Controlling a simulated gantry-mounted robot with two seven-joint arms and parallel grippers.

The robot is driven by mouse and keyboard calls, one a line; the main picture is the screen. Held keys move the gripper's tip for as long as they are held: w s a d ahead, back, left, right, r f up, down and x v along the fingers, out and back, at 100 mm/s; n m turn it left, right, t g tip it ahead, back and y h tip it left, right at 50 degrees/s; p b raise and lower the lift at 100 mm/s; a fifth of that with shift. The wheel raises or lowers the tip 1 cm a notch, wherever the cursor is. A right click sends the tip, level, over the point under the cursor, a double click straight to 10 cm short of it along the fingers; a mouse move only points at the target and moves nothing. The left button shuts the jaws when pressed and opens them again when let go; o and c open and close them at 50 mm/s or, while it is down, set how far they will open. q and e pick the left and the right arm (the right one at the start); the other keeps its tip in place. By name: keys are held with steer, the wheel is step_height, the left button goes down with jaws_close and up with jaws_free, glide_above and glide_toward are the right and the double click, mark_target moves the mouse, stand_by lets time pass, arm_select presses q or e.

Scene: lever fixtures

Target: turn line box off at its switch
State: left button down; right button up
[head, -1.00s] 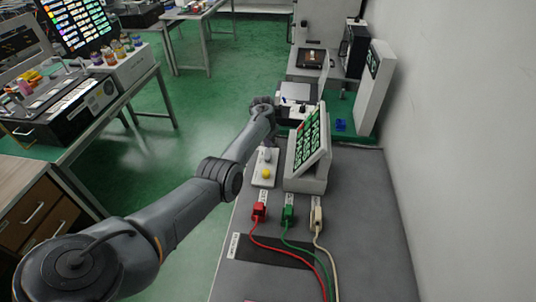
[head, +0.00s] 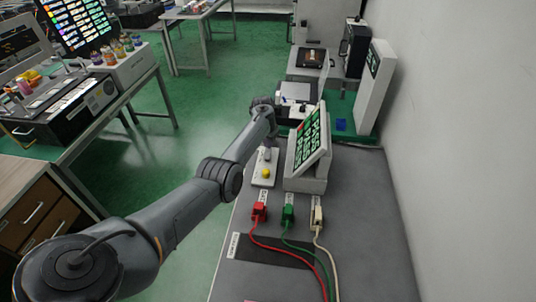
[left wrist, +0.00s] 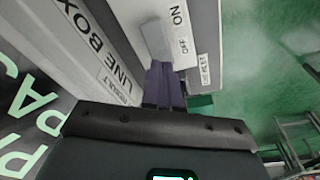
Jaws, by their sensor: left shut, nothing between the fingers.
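The line box is a white box (head: 308,185) with a tilted green-and-white display (head: 307,140) on the bench. Its "LINE BOX" label (left wrist: 112,60) shows in the left wrist view. My right gripper is out of view.
A plate with a yellow knob (head: 266,173) lies left of the box. Red (head: 260,211), green (head: 288,214) and cream (head: 317,216) plugs with cables sit in front. A tall white panel (head: 375,88) stands behind, near the right wall.

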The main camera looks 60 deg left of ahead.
mark_target(268, 151)
arm_select(q)
steer(key=shift+f+b, duration=0.4)
steer(key=shift+f, duration=0.25)
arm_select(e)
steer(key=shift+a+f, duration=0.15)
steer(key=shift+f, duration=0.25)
